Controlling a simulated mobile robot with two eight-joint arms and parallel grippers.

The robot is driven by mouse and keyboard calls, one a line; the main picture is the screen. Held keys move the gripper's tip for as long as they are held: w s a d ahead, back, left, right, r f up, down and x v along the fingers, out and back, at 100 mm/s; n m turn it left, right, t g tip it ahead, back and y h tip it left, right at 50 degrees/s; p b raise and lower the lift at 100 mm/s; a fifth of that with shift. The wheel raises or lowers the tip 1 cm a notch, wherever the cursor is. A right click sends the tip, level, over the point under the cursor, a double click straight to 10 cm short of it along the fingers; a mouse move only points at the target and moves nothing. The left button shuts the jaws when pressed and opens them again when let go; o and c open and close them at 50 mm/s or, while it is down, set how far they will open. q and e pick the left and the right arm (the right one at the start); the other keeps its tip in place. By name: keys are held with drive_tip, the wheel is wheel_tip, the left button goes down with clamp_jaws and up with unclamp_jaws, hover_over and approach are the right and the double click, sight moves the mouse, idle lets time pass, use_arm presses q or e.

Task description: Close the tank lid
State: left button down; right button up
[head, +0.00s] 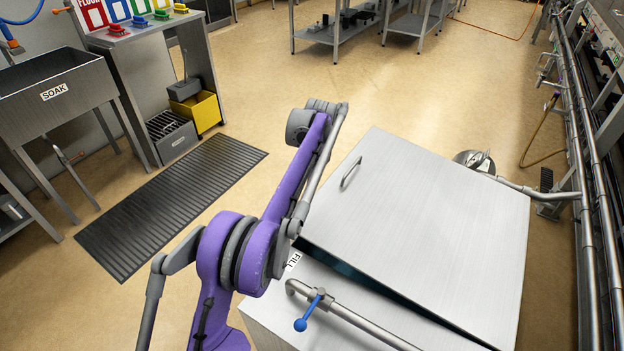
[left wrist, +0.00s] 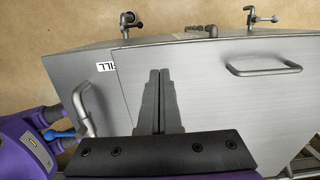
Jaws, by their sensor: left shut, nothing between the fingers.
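The tank (head: 270,315) is a grey metal box at the lower right of the head view, marked FILL. Its broad metal lid (head: 425,220) lies over it slightly ajar, with a dark gap along the near left edge. A bar handle (head: 351,172) sits on the lid, and it also shows in the left wrist view (left wrist: 263,68). My left gripper (left wrist: 158,72) is shut and empty, its fingers seen against the lid, to the left of the handle in that view. Whether they touch the lid I cannot tell. My right gripper is not in view.
A pipe with a blue valve handle (head: 308,310) runs across the tank's near side, close to the lid's gap. Wall pipes (head: 580,190) run along the right. A soak sink (head: 55,95) and a dark floor mat (head: 170,205) are at left. Open floor lies beyond the tank.

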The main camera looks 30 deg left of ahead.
sight(307, 206)
use_arm(q)
drive_tip(key=f, duration=0.3)
drive_tip(key=f+b, duration=0.1)
drive_tip(key=f, duration=0.3)
drive_tip(key=a+f+b, duration=0.1)
drive_tip(key=f, duration=0.2)
drive_tip(key=shift+a+f, duration=0.1)
drive_tip(key=shift+f, duration=0.15)
drive_tip(key=shift+h, duration=0.4)
drive_tip(key=f, duration=0.1)
drive_tip(key=f+b, duration=0.1)
drive_tip(key=f, duration=0.3)
drive_tip(key=shift+a+b, duration=0.3)
drive_tip(key=shift+a, duration=0.05)
drive_tip(key=shift+r, duration=0.1)
drive_tip(key=shift+d+r, duration=0.1)
